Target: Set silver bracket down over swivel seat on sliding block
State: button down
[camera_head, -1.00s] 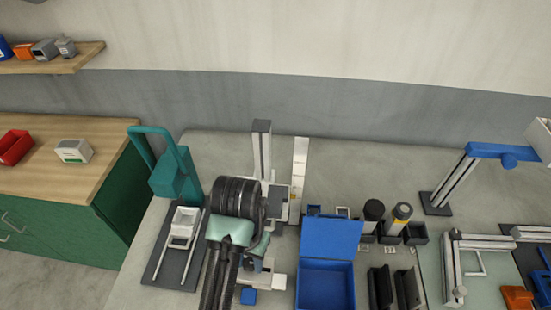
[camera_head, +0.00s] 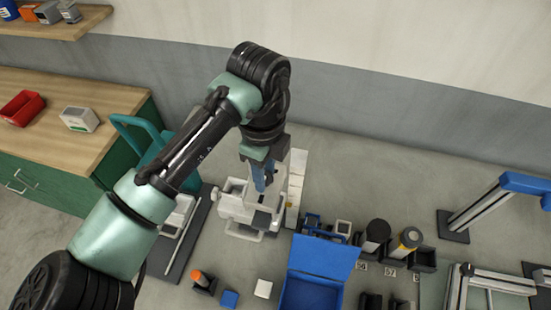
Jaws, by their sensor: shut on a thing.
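My gripper (camera_head: 262,181) points down with blue fingers and is shut. The silver bracket is mostly hidden at its fingertips, and I cannot separate its outline from the pale parts there. A white-grey fixture (camera_head: 238,208) stands directly under and around the fingertips. I cannot tell whether the held piece touches it. A pale sliding block (camera_head: 181,211) sits on rails on a dark base plate to the left, partly covered by my arm. I cannot make out the swivel seat.
A teal clamp-like stand (camera_head: 143,150) rises behind the rails. An open blue box (camera_head: 322,258) is to the right of my gripper. Dark cylinders (camera_head: 376,233) stand in holders beyond it.

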jog(key=shift+s+a+f, duration=0.15)
jog(key=shift+f, duration=0.1)
jog(key=shift+f+b, duration=0.25)
jog(key=shift+b, duration=0.15)
jog(key=shift+f+b, duration=0.6)
jog(key=shift+f, duration=0.25)
jog(key=shift+f+b, duration=0.85)
jog(key=shift+f, duration=0.3)
jog(key=shift+f+b, duration=0.6)
jog(key=shift+f, duration=0.5)
jog(key=shift+c, duration=2.3)
grip_release()
